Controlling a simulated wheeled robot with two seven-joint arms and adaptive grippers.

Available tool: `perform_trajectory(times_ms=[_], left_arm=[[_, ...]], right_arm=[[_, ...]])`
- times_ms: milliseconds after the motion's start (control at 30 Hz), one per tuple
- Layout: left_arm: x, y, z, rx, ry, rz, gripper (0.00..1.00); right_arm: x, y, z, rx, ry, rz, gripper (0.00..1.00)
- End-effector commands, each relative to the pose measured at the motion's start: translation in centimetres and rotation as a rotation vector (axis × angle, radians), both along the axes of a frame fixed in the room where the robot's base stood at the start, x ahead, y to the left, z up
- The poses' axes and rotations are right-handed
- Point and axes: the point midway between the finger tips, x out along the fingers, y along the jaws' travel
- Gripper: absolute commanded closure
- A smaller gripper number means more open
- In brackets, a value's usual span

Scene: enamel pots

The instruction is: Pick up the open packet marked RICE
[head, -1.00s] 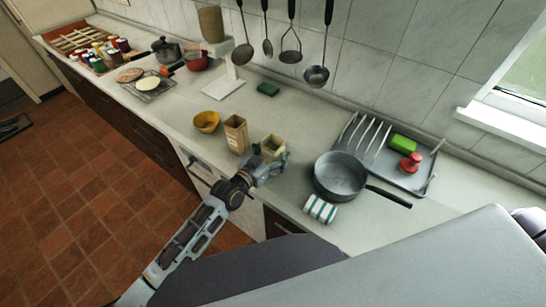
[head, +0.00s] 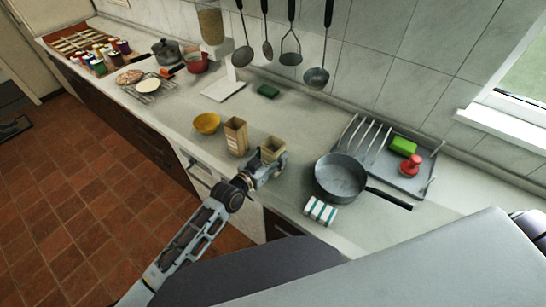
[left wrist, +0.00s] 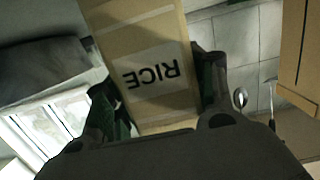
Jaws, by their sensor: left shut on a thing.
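The open RICE packet (head: 272,149) is a tan, open-topped box by the front part of the counter. My left gripper (head: 268,163) is shut on it, low on the packet. In the left wrist view the packet (left wrist: 150,65) fills the space between the two fingers (left wrist: 155,98), and its RICE label shows upside down. I cannot tell whether its base touches the counter. My right gripper is not in view.
A second, taller tan packet (head: 236,136) stands close to the left, also at the right edge of the wrist view (left wrist: 300,55).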

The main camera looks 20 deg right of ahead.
Motion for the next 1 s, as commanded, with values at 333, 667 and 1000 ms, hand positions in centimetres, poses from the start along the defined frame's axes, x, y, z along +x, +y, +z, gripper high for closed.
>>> perform_trajectory(times_ms=[333, 667, 1000], left_arm=[[0.0, 0.0, 2.6, -0.004, -0.004, 0.0, 0.81], [0.0, -0.1, 7.4, -0.005, -0.005, 0.0, 0.81], [0.0, 0.0, 10.0, -0.002, -0.003, 0.001, 0.81]], right_arm=[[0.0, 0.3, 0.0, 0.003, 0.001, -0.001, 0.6], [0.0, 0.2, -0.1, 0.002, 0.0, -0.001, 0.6], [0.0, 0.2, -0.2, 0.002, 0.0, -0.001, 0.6]])
